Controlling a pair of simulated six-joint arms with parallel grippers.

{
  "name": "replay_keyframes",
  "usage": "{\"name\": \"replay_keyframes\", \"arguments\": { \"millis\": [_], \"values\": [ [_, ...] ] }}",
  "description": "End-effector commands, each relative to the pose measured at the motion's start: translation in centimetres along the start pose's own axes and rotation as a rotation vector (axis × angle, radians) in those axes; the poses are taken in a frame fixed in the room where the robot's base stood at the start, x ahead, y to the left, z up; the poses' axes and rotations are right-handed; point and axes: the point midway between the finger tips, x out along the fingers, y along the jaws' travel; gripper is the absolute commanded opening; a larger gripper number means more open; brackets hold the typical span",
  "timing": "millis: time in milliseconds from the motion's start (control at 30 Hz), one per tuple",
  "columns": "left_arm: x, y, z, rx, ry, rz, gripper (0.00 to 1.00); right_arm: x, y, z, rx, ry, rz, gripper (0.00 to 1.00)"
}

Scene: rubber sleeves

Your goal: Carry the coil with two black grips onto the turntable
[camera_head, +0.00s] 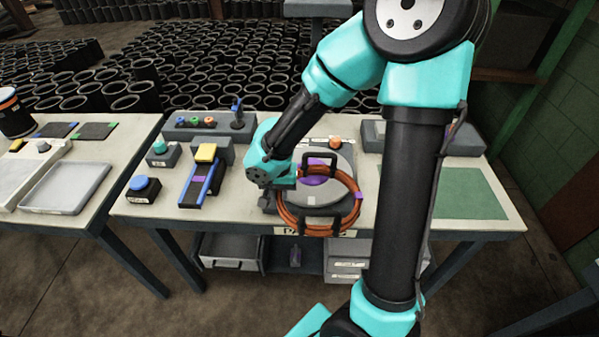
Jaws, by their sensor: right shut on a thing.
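The orange-brown coil (354,203) with two black grips is over the grey turntable (338,160). One black grip is toward the back of the coil and the other toward the front. The coil's front edge reaches past the front of the table. My right gripper (289,185) is at the coil's left side, shut on the coil; its fingertips are small and partly hidden. I cannot tell whether the coil rests on the disc or hangs just above it. A purple patch shows inside the coil's ring. My left gripper is not in view.
Left of the turntable stand a blue-and-black device (200,178) with a yellow top and a blue button box (144,188). A green mat (458,192) lies clear on the right. A pale tray (66,187) sits on the left table. Many black sleeves stand behind.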

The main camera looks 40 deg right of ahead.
Motion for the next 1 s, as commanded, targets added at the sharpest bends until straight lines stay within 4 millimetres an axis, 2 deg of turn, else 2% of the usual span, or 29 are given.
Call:
{"name": "replay_keyframes", "arguments": {
  "millis": [300, 467, 667, 1000],
  "values": [
    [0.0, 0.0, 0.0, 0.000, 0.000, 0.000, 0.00, -0.1, 0.0, -0.1, -0.001, 0.002, 0.000, 0.00],
    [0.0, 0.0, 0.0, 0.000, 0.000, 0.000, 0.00, 0.0, -0.2, -1.0, -0.001, 0.002, -0.001, 0.00],
    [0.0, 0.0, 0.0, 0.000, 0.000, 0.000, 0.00, 0.3, -0.5, -3.8, 0.002, 0.002, -0.001, 0.00],
    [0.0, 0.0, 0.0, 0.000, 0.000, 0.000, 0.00, 0.8, -1.1, -9.5, 0.001, 0.003, 0.000, 0.00]
  ]
}}
